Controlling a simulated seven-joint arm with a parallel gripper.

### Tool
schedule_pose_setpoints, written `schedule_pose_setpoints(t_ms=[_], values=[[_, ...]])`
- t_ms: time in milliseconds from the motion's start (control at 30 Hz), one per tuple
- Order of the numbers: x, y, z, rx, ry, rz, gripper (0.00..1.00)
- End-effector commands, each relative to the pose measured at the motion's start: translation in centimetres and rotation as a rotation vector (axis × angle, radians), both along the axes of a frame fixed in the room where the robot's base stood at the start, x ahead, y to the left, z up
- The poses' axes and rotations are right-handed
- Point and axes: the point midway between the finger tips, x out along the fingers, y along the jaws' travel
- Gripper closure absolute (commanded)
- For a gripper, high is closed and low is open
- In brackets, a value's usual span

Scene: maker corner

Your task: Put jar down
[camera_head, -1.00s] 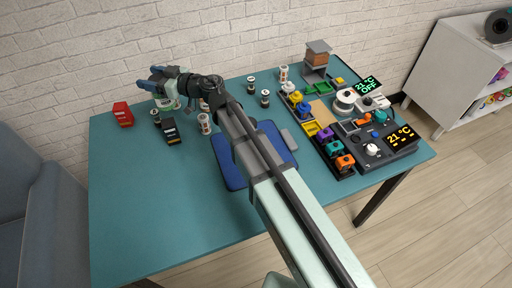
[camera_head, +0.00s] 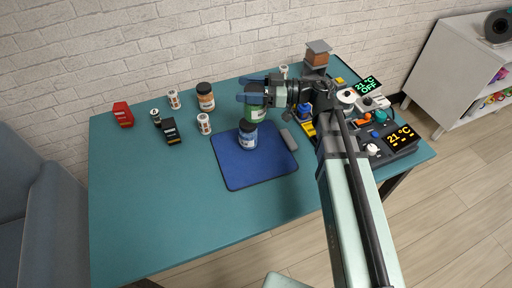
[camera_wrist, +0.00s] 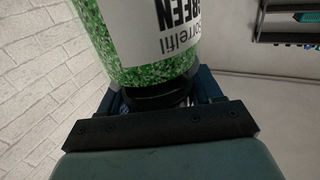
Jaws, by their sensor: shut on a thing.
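My gripper (camera_head: 254,91) is shut on a jar of green granules (camera_head: 257,113), near the back of the table in the head view. The jar also fills the top of the wrist view (camera_wrist: 145,70), where its white label reads GREEN upside down and its black lid sits between the fingers. I cannot tell whether the held jar touches the table.
A jar with an orange label (camera_head: 206,101) stands at the back, with small bottles near it. A red box (camera_head: 123,114) and a black box (camera_head: 171,136) are at the left. Devices with displays (camera_head: 400,138) crowd the right. The front left of the teal table (camera_head: 155,215) is clear.

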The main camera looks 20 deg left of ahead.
Motion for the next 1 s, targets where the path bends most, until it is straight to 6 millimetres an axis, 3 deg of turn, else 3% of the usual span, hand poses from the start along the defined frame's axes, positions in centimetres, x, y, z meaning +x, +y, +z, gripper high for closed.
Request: schedule_pose_setpoints(t_ms=[100, 300, 600, 1000], values=[[-0.3, -3.1, 0.1, 0.004, -0.002, 0.022, 1.00], [-0.8, -7.0, 0.1, 0.009, -0.005, 0.059, 1.00], [-0.7, -6.5, -3.8, 0.008, -0.002, 0.059, 1.00], [-0.7, -6.5, -7.5, 0.007, -0.001, 0.058, 1.00]])
